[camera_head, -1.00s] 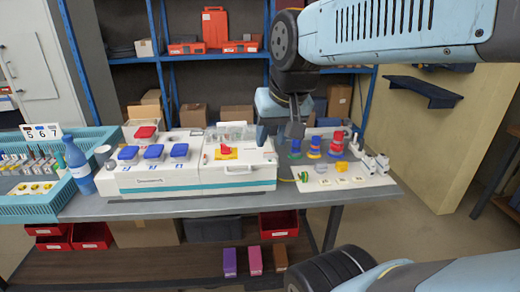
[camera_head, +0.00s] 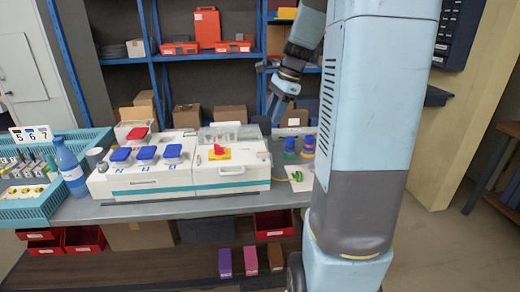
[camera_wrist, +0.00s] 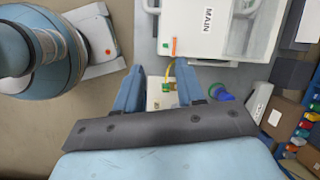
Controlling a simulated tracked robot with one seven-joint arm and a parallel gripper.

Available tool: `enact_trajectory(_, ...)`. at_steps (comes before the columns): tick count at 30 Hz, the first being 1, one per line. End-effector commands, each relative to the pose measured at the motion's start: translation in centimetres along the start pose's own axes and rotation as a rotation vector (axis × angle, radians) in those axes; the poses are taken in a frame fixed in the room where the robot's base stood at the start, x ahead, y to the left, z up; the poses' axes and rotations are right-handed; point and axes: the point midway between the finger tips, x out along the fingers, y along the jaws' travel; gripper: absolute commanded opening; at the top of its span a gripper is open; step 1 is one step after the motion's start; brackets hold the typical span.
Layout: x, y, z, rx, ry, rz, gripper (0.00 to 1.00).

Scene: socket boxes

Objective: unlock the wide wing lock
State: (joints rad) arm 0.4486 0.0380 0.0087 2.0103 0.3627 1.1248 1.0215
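I cannot tell for sure which part is the wide wing lock. A small green piece (camera_head: 297,176) sits on the white board (camera_head: 301,186) at the right of the bench; it also shows in the wrist view (camera_wrist: 166,87), between my fingers. A red handle on a yellow plate (camera_head: 219,153) is on top of the white machine (camera_head: 230,178). My gripper (camera_head: 276,115) hangs above the bench, behind the machine's right end. In the wrist view my gripper (camera_wrist: 159,80) has its two blue fingers apart, with nothing held between them.
Blue-lidded boxes (camera_head: 146,153) stand on the machine's left part. A blue bottle (camera_head: 71,167) and teal crate (camera_head: 30,206) are further left. Blue and red round pieces (camera_head: 289,145) stand behind the board. My arm hides the board's right part.

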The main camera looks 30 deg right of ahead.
Motion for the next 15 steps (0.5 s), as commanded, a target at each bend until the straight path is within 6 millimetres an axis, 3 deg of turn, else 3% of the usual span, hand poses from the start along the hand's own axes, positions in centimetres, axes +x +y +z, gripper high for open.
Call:
enact_trajectory(1, 0.5, -0.7, -1.2, 0.063, -0.017, 0.008, 0.38)
enact_trajectory(6, 1.3, -2.3, -3.8, 0.216, -0.058, 0.021, 0.38)
enact_trajectory(15, 2.8, -2.8, -4.5, 0.27, -0.075, 0.029, 0.38)
